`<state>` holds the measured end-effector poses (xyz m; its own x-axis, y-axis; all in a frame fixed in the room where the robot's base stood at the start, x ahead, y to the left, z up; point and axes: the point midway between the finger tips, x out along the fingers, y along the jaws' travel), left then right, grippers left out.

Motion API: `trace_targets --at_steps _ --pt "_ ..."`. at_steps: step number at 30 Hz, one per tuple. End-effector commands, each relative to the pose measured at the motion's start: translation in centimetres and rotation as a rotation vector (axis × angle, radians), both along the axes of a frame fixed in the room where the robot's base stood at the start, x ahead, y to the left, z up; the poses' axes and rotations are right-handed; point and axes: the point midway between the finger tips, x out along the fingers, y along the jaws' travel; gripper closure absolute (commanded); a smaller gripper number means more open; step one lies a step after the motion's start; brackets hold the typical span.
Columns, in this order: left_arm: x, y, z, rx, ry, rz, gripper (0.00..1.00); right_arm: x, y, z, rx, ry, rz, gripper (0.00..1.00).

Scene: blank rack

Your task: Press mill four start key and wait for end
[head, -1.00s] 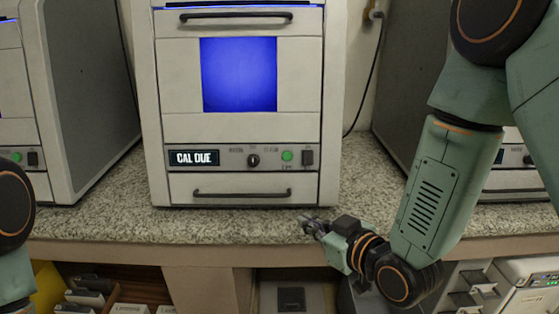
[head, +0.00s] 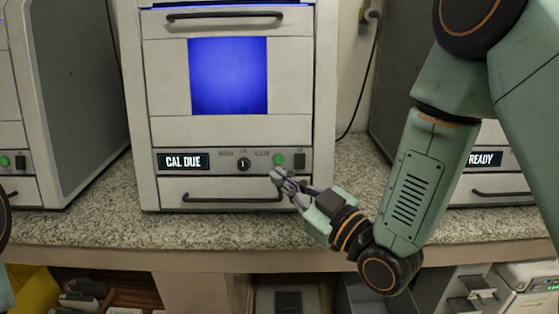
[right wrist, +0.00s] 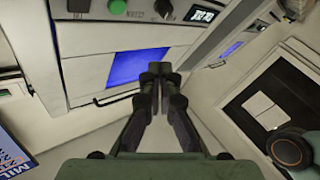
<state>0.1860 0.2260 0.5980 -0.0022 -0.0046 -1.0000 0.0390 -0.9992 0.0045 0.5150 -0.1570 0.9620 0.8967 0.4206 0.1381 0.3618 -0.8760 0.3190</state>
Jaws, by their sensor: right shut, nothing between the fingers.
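A white mill (head: 228,130) with a blue-lit window stands in the middle of the head view. Its panel carries a display (head: 183,161) reading CAL DUE, a black knob (head: 244,164), a green key (head: 279,159) and a dark switch (head: 299,160). A second mill at the right, partly hidden by my right arm, has a display (head: 485,159) reading READY. No mill number is readable. My right gripper (head: 278,177) is shut and empty, just below the middle mill's green key, in front of the drawer. In the right wrist view its fingertips (right wrist: 158,74) are together. My left gripper is out of view.
A third mill (head: 18,179) stands at the left edge. The speckled counter (head: 90,226) is clear in front of the mills. A drawer handle (head: 232,198) juts out below the middle panel. A cable (head: 364,75) hangs on the wall behind.

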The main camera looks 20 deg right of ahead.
Motion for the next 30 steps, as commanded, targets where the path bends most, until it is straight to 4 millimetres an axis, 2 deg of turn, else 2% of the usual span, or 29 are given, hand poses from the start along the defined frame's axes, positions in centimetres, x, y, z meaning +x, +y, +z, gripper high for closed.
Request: trace_targets --at_steps 18,30 --pt "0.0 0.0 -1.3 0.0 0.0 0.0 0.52 6.8 -2.1 -1.7 -0.001 0.0 0.002 1.0" --pt "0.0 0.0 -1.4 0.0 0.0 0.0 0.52 7.8 -2.4 -1.8 0.001 0.002 0.002 1.0"
